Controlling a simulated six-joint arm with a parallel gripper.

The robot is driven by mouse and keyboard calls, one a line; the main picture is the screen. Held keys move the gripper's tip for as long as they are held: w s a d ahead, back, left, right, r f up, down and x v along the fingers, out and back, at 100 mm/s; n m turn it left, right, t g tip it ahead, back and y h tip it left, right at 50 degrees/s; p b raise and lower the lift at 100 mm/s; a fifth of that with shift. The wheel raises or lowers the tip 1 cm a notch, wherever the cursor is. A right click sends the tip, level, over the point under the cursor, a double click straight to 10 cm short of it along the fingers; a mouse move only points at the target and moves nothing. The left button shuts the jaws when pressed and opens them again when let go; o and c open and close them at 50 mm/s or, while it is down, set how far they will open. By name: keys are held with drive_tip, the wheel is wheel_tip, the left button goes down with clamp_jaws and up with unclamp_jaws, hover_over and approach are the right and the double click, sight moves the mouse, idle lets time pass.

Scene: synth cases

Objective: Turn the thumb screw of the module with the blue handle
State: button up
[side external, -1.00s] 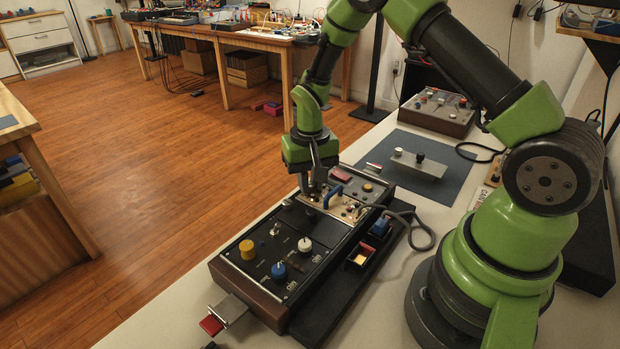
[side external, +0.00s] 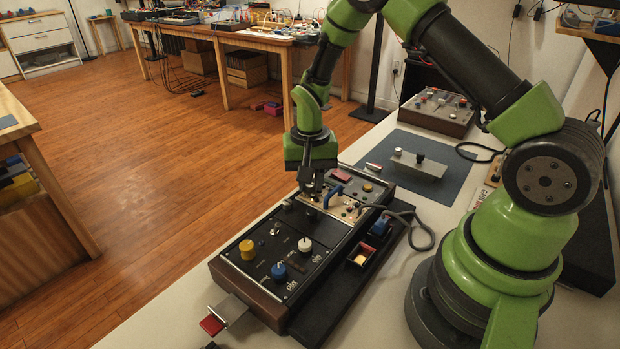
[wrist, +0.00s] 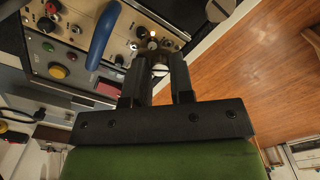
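The module with the blue handle (side external: 333,196) is a pale metal panel (side external: 350,213) set in the far half of a dark console. In the wrist view the blue handle (wrist: 103,35) stands left of my fingers. My gripper (side external: 311,189) points down at the module's far-left edge, beside the handle. In the wrist view a small round silver piece, seemingly the thumb screw (wrist: 160,70), shows between the two black fingers of my gripper (wrist: 159,62). A gap shows between the fingers; whether they touch the screw is unclear. The side view hides the screw behind the fingers.
The console's near half carries a yellow knob (side external: 247,249), a blue knob (side external: 279,270) and a white knob (side external: 304,245). A grey cable (side external: 425,233) loops at its right. A blue mat (side external: 455,172) with a metal bracket lies behind. The floor at left is open.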

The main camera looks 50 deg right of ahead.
drive_tip(key=o, duration=0.3)
wheel_tip(320, 180, up, 10)
idle(0.5)
drive_tip(key=shift+r, duration=0.1)
wheel_tip(320, 180, up, 11)
drive_tip(key=n+t, duration=0.2)
drive_tip(key=t, duration=0.1)
hover_over(323, 213)
drive_tip(key=s+a+r+n+t, duration=0.1)
drive_tip(key=s, duration=0.3)
drive_tip(key=s+a+r+n+t+y, duration=0.1)
drive_tip(key=s+r, duration=0.1)
drive_tip(key=s, duration=0.2)
drive_tip(key=s+a+r+n+t+y, duration=0.1)
drive_tip(key=s+a+t, duration=0.1)
drive_tip(key=s, duration=0.3)
drive_tip(key=shift+r, duration=0.4)
